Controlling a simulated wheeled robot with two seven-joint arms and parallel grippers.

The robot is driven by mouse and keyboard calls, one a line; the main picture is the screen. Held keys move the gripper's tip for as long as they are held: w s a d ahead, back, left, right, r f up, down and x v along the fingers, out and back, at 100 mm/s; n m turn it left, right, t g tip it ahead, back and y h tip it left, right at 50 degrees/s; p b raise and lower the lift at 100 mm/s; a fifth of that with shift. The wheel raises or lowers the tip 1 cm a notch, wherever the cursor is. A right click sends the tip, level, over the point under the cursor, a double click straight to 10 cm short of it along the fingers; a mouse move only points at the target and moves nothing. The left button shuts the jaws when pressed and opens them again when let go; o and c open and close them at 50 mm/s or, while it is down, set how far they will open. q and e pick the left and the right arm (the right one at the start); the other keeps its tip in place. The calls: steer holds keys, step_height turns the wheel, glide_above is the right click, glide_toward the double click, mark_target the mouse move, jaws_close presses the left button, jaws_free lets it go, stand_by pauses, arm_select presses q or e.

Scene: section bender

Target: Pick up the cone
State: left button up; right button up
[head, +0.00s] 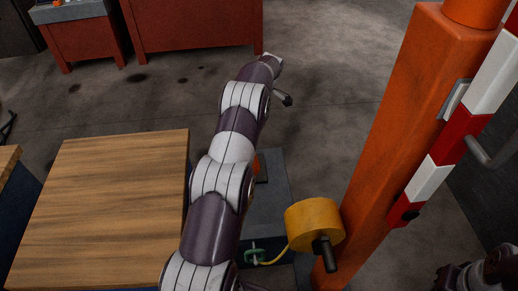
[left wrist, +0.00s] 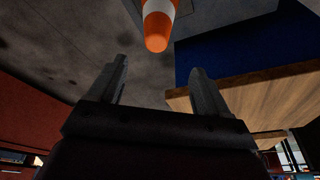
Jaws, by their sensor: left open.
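The cone is orange with a white band. In the left wrist view the cone (left wrist: 157,30) is at the top centre, its narrow orange tip pointing towards my fingers and its base cut off by the frame edge. In the head view only an orange sliver of the cone (head: 257,168) shows, beside my left arm, which hides the rest. My left gripper (left wrist: 158,76) is open and empty, its two fingers apart, with the cone's tip beyond them and not between them. My right arm shows only at the head view's bottom right corner; its jaws cannot be made out.
A wooden-topped table (head: 105,205) stands left of my left arm. An orange post (head: 385,140) with a red and white bar (head: 448,145) stands right. A yellow drum with a black handle (head: 312,222) is near the post. Red cabinets (head: 190,25) stand at the back.

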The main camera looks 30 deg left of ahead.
arm_select(q)
steer(key=b+x, duration=0.1)
steer(key=x, duration=0.3)
steer(key=b+x, duration=0.2)
steer(key=x, duration=0.2)
steer(key=b+x, duration=0.2)
steer(key=x, duration=0.2)
steer(key=shift+w, duration=0.4)
steer(key=shift+r, duration=0.1)
jaws_close()
